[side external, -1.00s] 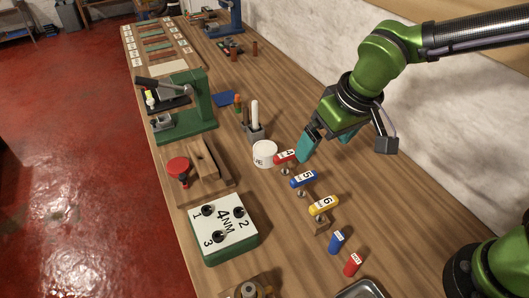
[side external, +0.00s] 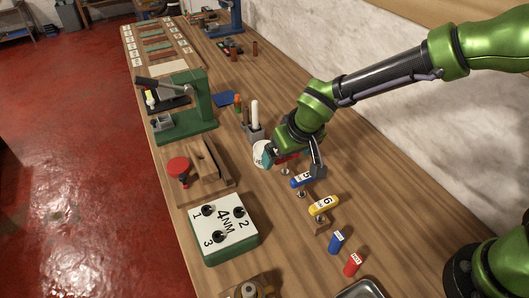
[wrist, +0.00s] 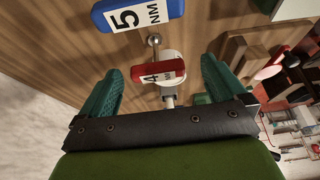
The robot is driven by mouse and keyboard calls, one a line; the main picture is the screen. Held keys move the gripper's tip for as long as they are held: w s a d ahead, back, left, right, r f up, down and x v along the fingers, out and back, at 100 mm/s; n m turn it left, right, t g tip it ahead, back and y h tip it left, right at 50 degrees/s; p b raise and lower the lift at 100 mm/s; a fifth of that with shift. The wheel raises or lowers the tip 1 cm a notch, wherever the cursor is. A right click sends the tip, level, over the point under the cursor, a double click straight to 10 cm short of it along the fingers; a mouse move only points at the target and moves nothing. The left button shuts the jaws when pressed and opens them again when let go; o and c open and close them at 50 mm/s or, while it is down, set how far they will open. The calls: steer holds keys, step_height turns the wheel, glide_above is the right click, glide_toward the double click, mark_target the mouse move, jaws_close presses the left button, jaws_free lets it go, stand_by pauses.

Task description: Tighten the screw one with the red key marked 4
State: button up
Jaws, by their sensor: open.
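The red key marked 4 (wrist: 157,72) shows in the wrist view between the two spread teal fingers of my gripper (wrist: 157,88). A gap shows on each side of it. In the side view my gripper (side external: 292,160) is low over the key's spot and hides most of the key. The screw block (side external: 225,228) is a green box with a white top marked 4NM, with screw one (side external: 208,210) beside the number 1 at its upper left, screw 2 (side external: 239,212) and screw 3 (side external: 218,237). It stands apart from my gripper.
The blue key marked 5 (wrist: 137,14) is close to my gripper, and the yellow key marked 6 (side external: 323,205) is nearer the camera. A white round container (side external: 262,153) stands just left of my gripper. A wooden fixture with a red knob (side external: 178,166) is behind the screw block.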

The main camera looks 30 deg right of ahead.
mark_target(283, 169)
steer(key=x, duration=0.5)
steer(key=shift+d+f, duration=0.1)
steer(key=shift+d, duration=0.05)
steer(key=c, duration=1.1)
steer(key=shift+o, duration=0.2)
step_height(283, 169, up, 10)
steer(key=shift+r, duration=0.1)
steer(key=o, duration=0.5)
steer(key=shift+c, duration=0.2)
steer(key=c, duration=0.8)
steer(key=shift+r, duration=1.95)
steer(key=shift+w, duration=0.1)
